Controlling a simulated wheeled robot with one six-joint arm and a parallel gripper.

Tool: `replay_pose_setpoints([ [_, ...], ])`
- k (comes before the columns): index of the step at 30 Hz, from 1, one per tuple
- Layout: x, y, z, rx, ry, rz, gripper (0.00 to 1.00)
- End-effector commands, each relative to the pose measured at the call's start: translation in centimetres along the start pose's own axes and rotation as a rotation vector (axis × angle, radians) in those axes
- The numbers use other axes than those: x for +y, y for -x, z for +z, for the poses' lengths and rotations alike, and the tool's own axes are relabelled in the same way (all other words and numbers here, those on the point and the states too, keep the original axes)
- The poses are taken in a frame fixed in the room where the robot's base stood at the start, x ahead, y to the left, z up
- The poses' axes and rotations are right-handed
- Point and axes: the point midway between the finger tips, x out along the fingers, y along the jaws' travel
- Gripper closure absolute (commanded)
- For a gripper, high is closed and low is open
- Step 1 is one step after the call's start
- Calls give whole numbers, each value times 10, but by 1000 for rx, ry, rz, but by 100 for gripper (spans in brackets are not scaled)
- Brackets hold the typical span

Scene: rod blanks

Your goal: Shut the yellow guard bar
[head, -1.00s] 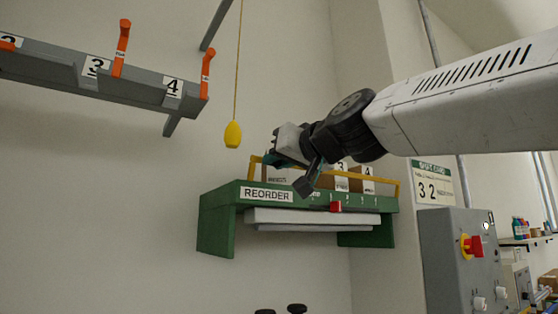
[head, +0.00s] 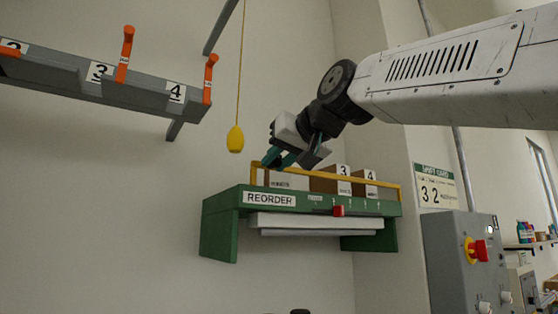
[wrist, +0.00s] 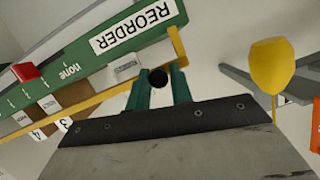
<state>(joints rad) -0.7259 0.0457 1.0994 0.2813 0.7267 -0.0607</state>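The yellow guard bar (head: 325,175) stands raised along the top of the green shelf (head: 222,208) marked REORDER. In the wrist view the bar (wrist: 90,103) runs slantwise past the fingertips. My gripper (head: 272,160) is at the bar's left end, tilted down toward it. In the wrist view its two teal fingers (wrist: 160,82) are apart, with a dark round knob (wrist: 158,79) between them, in front of the bar. I cannot tell whether the fingers press on the knob.
Cardboard boxes (head: 322,181) marked 3 and 4 stand behind the bar. A red slider (head: 338,210) is on the shelf front. A yellow pull (head: 235,139) hangs on a cord left of my gripper. A grey rail (head: 130,92) with orange levers is further left.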

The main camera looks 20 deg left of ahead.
Motion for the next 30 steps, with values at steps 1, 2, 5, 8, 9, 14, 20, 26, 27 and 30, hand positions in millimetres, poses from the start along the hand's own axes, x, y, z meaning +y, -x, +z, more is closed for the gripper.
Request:
replay_pose_setpoints([
  [1,0,1,0,1,0,-1,63],
  [2,0,1,0,1,0,0,60],
  [5,1,0,0,1,0,1,60],
  [8,1,0,0,1,0,1,60],
  [9,1,1,0,2,0,1,60],
  [14,1,13,-1,2,1,2,60],
  [20,0,48,-1,4,1,0,60],
  [26,0,73,0,2,0,1,60],
  [27,0,75,0,2,0,1,60],
  [30,0,78,0,1,0,1,60],
])
